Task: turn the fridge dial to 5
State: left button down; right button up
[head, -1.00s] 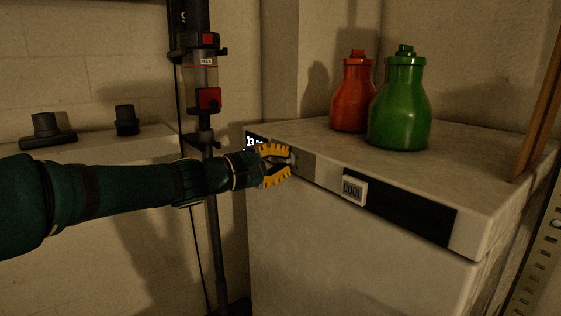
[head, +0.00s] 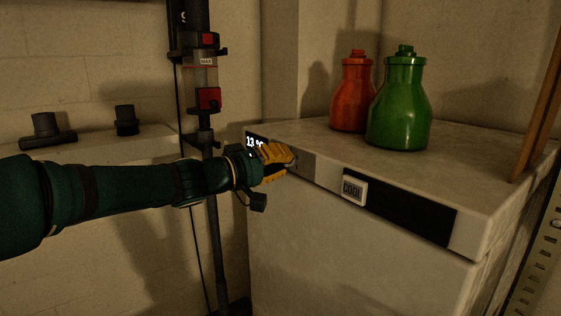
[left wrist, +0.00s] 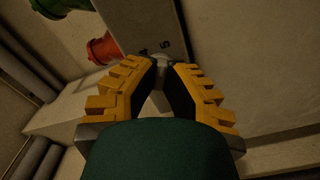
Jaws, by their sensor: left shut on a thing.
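The white fridge (head: 345,235) stands at the right in the head view, with a dark front panel (head: 420,215), a COOL label (head: 353,191) and a display (head: 256,142) that seems to read 13 °C. My left gripper (head: 288,158) is at the left part of the panel and is shut on the dial. In the left wrist view, the yellow fingers (left wrist: 163,75) close around the small grey dial (left wrist: 160,70), which is mostly hidden. Digits are printed beside it on the grey plate (left wrist: 148,25). The dial's pointer is not readable. My right gripper is not in view.
A red bottle (head: 351,95) and a green bottle (head: 399,105) stand on the fridge top. A vacuum cleaner (head: 206,100) is upright behind my left arm. A ledge (head: 90,145) with dark fittings is at the left. Wooden poles (head: 540,100) lean at the far right.

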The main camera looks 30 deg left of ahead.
pick_arm(q)
jog(key=shift+r, duration=0.15)
dwell(0.3)
jog(key=c, duration=1)
grip_release()
jog(key=shift+c, duration=0.2)
jog(key=v, duration=1.2)
